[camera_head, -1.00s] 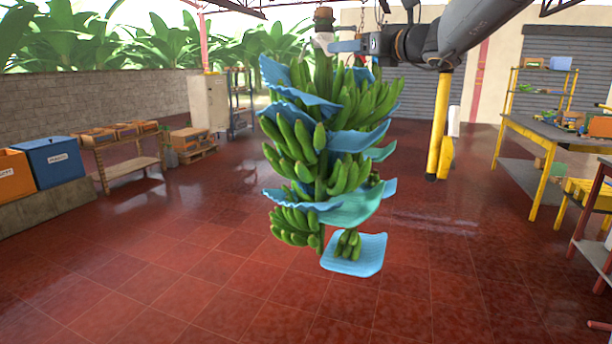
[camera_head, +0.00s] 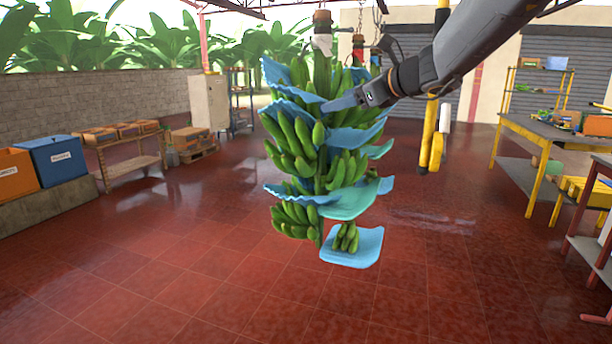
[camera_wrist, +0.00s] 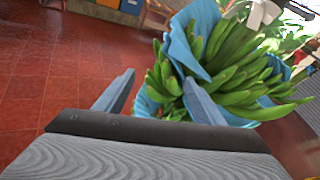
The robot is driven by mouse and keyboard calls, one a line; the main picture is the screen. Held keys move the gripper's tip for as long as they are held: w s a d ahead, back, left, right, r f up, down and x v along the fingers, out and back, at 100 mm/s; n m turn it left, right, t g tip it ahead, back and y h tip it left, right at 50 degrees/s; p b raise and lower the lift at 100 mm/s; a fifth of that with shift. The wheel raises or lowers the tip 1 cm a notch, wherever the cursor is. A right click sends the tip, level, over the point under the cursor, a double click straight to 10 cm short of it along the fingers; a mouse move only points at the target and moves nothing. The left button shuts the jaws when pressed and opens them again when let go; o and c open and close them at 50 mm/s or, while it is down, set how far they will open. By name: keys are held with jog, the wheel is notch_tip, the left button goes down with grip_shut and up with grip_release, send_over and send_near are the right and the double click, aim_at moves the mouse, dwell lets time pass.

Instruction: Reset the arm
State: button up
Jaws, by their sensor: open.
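My gripper (camera_head: 343,104) is in front of the upper right part of a hanging banana stem (camera_head: 296,140). In the wrist view my gripper (camera_wrist: 158,95) has its two fingers spread apart with nothing held between them. Green bananas (camera_wrist: 225,65) and a blue separator sheet (camera_wrist: 192,38) lie just beyond the right finger; I cannot tell whether it touches them. The stem hangs upright, with blue sheets (camera_head: 352,204) between its hands of bananas. A small bunch sits on the lowest blue sheet (camera_head: 368,250).
Another hanging stem top with a red band (camera_head: 358,48) shows behind. A yellow post (camera_head: 429,130) stands to the right. A workbench (camera_head: 545,130) is at the far right, a blue bin (camera_head: 57,160) at the left. The red tiled floor (camera_head: 190,270) is mostly clear.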

jog(key=s+d+f+n+g+h, duration=0.1)
jog(key=s+f+n+g+h, duration=0.15)
jog(key=s+f+n, duration=0.6)
jog(key=s+f+n+g+h, duration=0.1)
jog(key=s+f+g, duration=0.35)
jog(key=f, duration=0.85)
jog(key=s+d+f+n+g+h, duration=0.1)
jog(key=s+d+f+n+h, duration=0.2)
jog(key=s+f+n, duration=0.4)
jog(key=s+d+f+n+g+h, duration=0.2)
jog(key=s+d+f+n, duration=0.4)
jog(key=s, duration=1.1)
notch_tip(320, 180, down, 3)
jog(key=shift+f+n+g+h, duration=0.1)
jog(key=shift+n+g+h, duration=0.3)
jog(key=shift+n, duration=0.65)
jog(key=shift+s+d, duration=0.1)
jog(key=shift+d, duration=0.05)
